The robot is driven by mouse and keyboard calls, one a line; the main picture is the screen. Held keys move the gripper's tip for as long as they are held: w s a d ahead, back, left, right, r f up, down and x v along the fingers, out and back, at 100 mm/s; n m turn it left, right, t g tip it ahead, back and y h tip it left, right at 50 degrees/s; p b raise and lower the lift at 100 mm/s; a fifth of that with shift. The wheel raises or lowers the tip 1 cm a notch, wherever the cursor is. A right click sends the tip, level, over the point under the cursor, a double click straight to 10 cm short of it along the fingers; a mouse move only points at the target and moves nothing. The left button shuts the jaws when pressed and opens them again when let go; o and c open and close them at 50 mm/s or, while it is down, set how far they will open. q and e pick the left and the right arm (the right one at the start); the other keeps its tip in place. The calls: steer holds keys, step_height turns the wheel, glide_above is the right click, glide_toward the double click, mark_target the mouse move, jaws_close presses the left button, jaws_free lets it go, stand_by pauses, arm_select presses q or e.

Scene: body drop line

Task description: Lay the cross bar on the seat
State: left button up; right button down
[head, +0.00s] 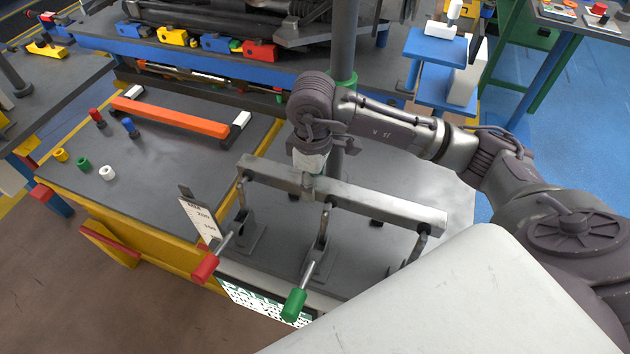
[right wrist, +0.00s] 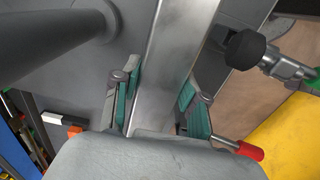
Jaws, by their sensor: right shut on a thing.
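The cross bar (head: 375,202) is a long bare grey metal bar, lying across above the fixture with the toggle clamps. My right gripper (head: 308,184) comes down from above and is shut on it, left of its middle. In the right wrist view the bar (right wrist: 172,60) runs between the teal finger pads (right wrist: 158,100). The grey fixture plate (head: 275,262), where the seat seems to be, lies below. The bar hides part of it, and I cannot tell whether the bar touches its supports. My left gripper is not in view.
Toggle clamps with a red handle (head: 206,267) and a green handle (head: 293,305) stand in front of the bar. A grey post (head: 345,50) rises behind my gripper. An orange bar (head: 170,117) and several small coloured pegs lie on the left table (head: 160,165).

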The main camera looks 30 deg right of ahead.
mark_target(314, 217)
steer(key=shift+f+b, duration=0.4)
steer(key=shift+f, duration=0.3)
steer(key=shift+f+b, duration=1.6)
steer(key=shift+f, duration=2)
steer(key=shift+s+b, duration=0.1)
steer(key=shift+b, duration=0.3)
steer(key=shift+f+b, duration=0.65)
steer(key=shift+b, duration=0.15)
steer(key=c, duration=0.5)
jaws_free()
steer(key=shift+c, duration=0.2)
steer(key=shift+r+p, duration=1)
steer(key=shift+r, duration=2)
